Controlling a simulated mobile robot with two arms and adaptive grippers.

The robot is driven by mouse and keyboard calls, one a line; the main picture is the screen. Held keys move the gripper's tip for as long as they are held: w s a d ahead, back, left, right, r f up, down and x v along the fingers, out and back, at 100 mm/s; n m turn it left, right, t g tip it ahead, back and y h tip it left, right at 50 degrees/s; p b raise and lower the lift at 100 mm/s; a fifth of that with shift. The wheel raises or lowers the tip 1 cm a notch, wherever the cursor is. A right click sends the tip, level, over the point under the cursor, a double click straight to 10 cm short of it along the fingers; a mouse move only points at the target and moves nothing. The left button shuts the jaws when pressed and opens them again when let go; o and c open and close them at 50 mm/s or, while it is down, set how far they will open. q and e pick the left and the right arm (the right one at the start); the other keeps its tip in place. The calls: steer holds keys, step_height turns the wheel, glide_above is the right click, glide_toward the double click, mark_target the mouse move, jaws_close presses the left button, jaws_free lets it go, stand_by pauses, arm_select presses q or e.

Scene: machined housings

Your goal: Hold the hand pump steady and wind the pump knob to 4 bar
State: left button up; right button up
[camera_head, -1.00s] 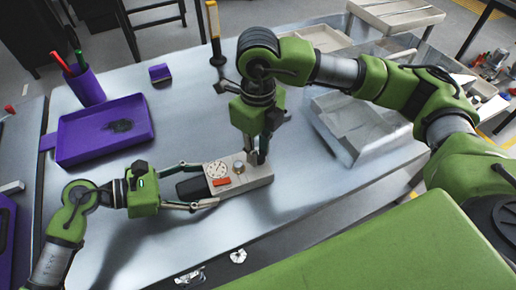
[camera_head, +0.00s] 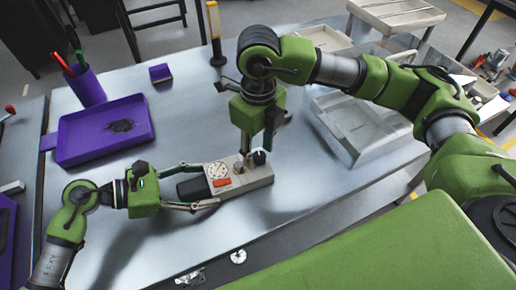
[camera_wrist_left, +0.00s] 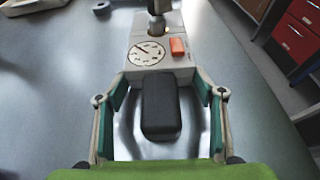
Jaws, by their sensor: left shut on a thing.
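The hand pump (camera_head: 262,177) lies on the metal table, a light grey body with a white dial (camera_head: 217,170), a red block (camera_head: 222,182) and a dark grip (camera_head: 192,188). In the left wrist view the dial (camera_wrist_left: 146,53) has a dark needle; its numbers are too small to read. My left gripper (camera_head: 206,186) is shut on the pump, its fingers along both sides of the grip. My right gripper (camera_head: 256,152) points down over the pump's far end, at a dark round knob (camera_head: 259,157). Whether its fingers touch the knob is unclear.
A purple tray (camera_head: 75,155) and a purple pen cup (camera_head: 86,88) stand at the left. A small purple block (camera_head: 160,73) lies behind. Clear and grey bins (camera_head: 345,160) stand at the right. The table front is mostly clear.

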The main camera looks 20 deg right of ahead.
mark_target(258, 154)
step_height(258, 154, up, 12)
steer(key=shift+f, duration=0.15)
stand_by(1.1)
arm_select(q)
steer(key=o, duration=1.5)
steer(key=shift+a, duration=0.15)
